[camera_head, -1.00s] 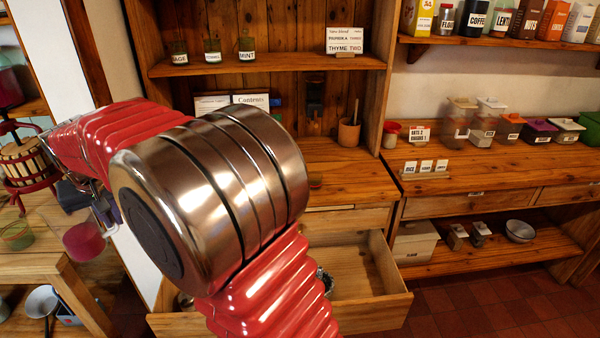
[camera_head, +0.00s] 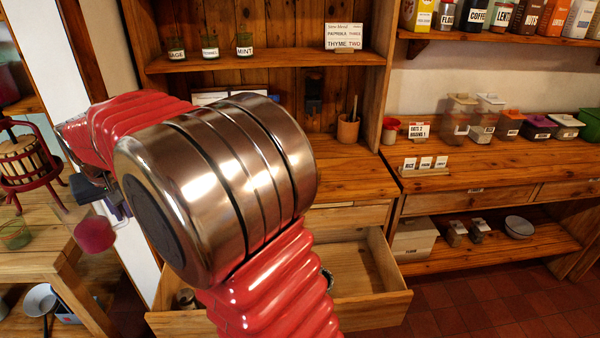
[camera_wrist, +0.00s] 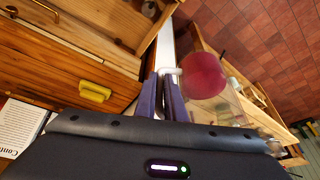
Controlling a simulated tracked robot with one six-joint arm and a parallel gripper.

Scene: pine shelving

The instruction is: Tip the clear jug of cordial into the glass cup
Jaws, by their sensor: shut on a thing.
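The clear jug (camera_head: 94,234) holds pink-red cordial and hangs in the air at the left, by the right edge of the left bench. My gripper (camera_head: 112,204) is beside it, partly hidden by my arm. In the wrist view, my gripper's two dark fingers (camera_wrist: 164,92) are shut on the jug's pale handle, and the jug (camera_wrist: 203,76) is to their right. How far the jug tilts is hard to tell. A greenish glass cup (camera_head: 15,236) stands on the left bench, left of the jug and apart from it. I cannot pick out the cup in the wrist view.
The left bench (camera_head: 38,262) also carries a red-framed press (camera_head: 22,165) behind the cup. An open drawer (camera_head: 370,312) juts out below the middle counter (camera_head: 340,170). A white post stands behind the jug. Shelves with labelled jars and boxes fill the right.

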